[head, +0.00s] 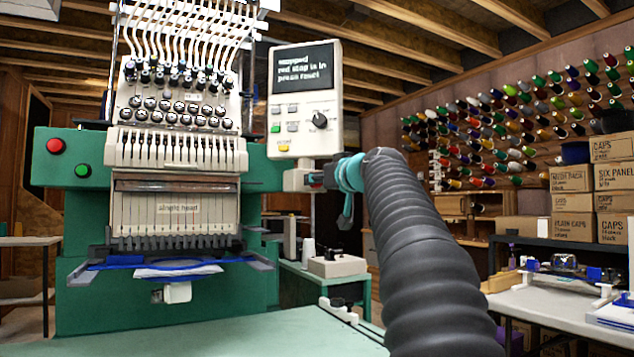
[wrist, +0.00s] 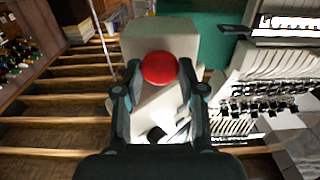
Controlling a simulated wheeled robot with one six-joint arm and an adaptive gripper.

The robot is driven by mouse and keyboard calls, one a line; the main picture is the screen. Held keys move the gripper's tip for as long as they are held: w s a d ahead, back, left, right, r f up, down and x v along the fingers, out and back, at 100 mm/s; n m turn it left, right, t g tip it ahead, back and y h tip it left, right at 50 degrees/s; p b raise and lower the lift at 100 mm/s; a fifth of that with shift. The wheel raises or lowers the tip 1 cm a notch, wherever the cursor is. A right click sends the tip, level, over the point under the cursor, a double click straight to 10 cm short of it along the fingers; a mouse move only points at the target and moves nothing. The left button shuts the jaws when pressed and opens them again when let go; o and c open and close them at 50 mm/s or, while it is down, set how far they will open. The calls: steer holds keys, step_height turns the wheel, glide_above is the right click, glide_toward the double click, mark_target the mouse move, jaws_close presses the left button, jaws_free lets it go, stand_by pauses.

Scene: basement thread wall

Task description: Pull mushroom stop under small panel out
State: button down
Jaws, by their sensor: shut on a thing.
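The small panel (head: 304,100) is a pale box with a dark screen, a knob and several buttons, right of the embroidery head. Its screen text is blurred but seems to read "red stop is in". A small pale box (head: 297,180) hangs under it. The red mushroom stop (wrist: 159,67) on this box faces the wrist camera. My gripper (wrist: 158,76) has one finger on each side of the red cap and is shut on it. In the head view my gripper (head: 334,177) meets the box's right side and mostly hides the stop.
A red button (head: 55,146) and a green button (head: 82,171) sit on the machine's left side. A blue hoop (head: 165,265) sits under the needles. Thread cones (head: 530,110) line the right wall above stacked boxes (head: 612,177). The green table (head: 240,325) is mostly bare in front.

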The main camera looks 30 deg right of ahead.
steer(key=shift+s, duration=0.3)
steer(key=c, duration=0.7)
jaws_free()
steer(key=s, duration=1.2)
steer(key=shift+d, duration=0.25)
